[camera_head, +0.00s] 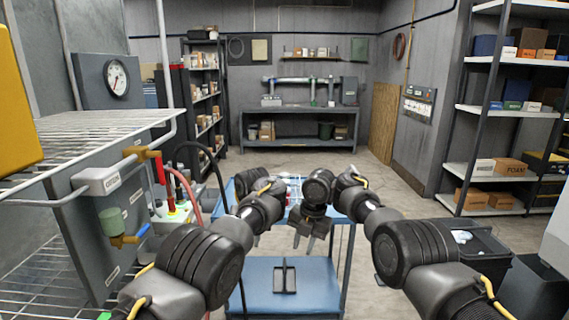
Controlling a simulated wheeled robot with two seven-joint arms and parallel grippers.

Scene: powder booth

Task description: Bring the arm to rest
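My two arms reach forward over a blue cart (315,300), one from each side. My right gripper (304,241) hangs fingers down over the middle of the cart. Its fingertips stand apart with a gap between them, and I see nothing held there. My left arm (232,229) ends over the cart's left part. Its gripper is mostly hidden behind my own wrist and forearm, so I cannot tell its state.
A wire rack (95,130) and a grey cabinet (100,220) with hoses and valves stand close on the left. A black holder (285,277) lies on the cart's lower shelf. A dark bin (478,245) stands at right. Floor is open beyond the cart, before a workbench (300,109).

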